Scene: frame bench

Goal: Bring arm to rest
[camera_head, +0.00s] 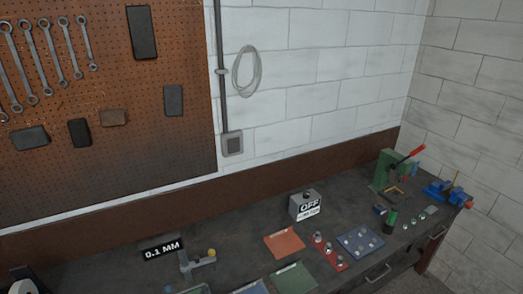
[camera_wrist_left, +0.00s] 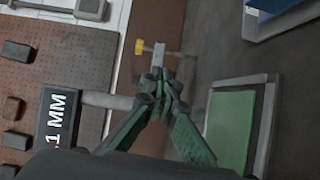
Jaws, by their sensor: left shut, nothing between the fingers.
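My left gripper (camera_wrist_left: 161,88) is shut and empty in the left wrist view, its green fingers together. It points toward a small grey gauge stand (camera_wrist_left: 159,60) with a yellow knob; I cannot tell how far apart they are. In the head view the same stand (camera_head: 196,262) is on the dark bench (camera_head: 235,220), beside a black "0.1 MM" sign (camera_head: 162,248). At the bottom left corner of the head view a black and white part shows, too cut off to identify. My right gripper is not in view.
An orange mat (camera_head: 284,244), a red holder (camera_head: 328,252) and a blue tray (camera_head: 358,240) lie on the bench. A grey box with an "OFF" sign (camera_head: 309,208) stands behind. A green press (camera_head: 388,170) and blue vise (camera_head: 437,190) are at right. A pegboard (camera_head: 100,150) hangs behind.

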